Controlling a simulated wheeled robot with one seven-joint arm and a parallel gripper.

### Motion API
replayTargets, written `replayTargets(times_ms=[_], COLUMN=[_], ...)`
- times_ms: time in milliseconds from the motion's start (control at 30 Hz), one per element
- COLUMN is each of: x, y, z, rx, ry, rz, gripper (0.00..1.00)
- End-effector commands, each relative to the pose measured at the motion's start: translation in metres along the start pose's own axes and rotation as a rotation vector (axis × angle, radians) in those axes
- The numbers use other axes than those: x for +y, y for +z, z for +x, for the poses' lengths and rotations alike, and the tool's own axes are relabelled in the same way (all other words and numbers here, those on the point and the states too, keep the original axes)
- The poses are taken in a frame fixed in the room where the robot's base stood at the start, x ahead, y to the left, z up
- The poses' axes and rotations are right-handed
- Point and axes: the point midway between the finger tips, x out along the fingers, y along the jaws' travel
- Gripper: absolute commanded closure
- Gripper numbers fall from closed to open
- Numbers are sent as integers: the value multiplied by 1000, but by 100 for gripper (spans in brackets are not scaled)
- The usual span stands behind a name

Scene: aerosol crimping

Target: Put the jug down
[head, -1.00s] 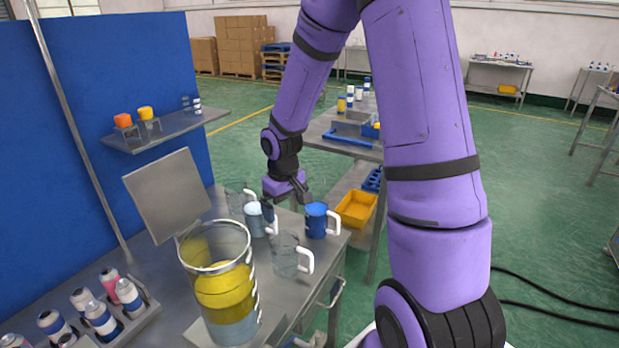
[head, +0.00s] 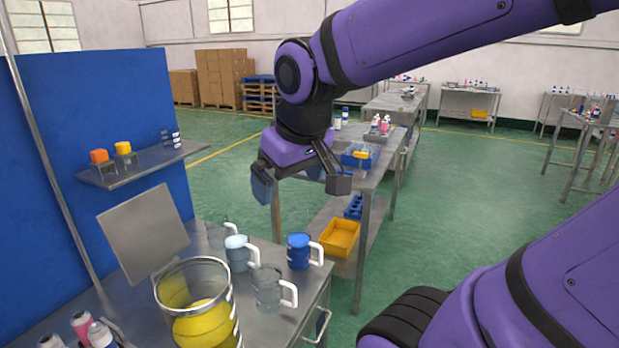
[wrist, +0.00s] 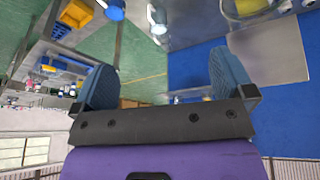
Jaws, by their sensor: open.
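Several jugs with white handles stand upright on the steel bench (head: 300,318): a dark blue-filled jug (head: 298,251), a pale blue-filled jug (head: 237,255), a clear jug (head: 267,290) nearer me, and another clear one (head: 216,235) behind, partly hidden. I cannot tell which one the task means. My gripper (head: 300,186) is open and empty, raised above and behind the jugs, apart from all of them. In the wrist view its blue-padded fingers (wrist: 162,75) are spread with nothing between them. The blue jug (wrist: 115,10) shows at the top edge there.
A large clear vessel (head: 185,275) with yellow contents stands at the bench front. A tilted grey panel (head: 145,232) and a shelf (head: 140,166) with orange and yellow pieces are at left. A yellow bin (head: 341,238) sits low on the table behind. Green floor is open to the right.

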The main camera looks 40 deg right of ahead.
Motion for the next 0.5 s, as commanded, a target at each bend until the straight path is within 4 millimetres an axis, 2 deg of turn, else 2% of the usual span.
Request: replayTargets(times_ms=[33, 200, 333, 500], x=[-2, -6, -7, -7], y=[9, 33, 42, 45], z=[-11, -32, -39, -40], rx=[26, 69, 84, 87], ry=[-11, -47, -62, -67], rz=[2, 10, 13, 14], gripper=[0, 0, 0, 0])
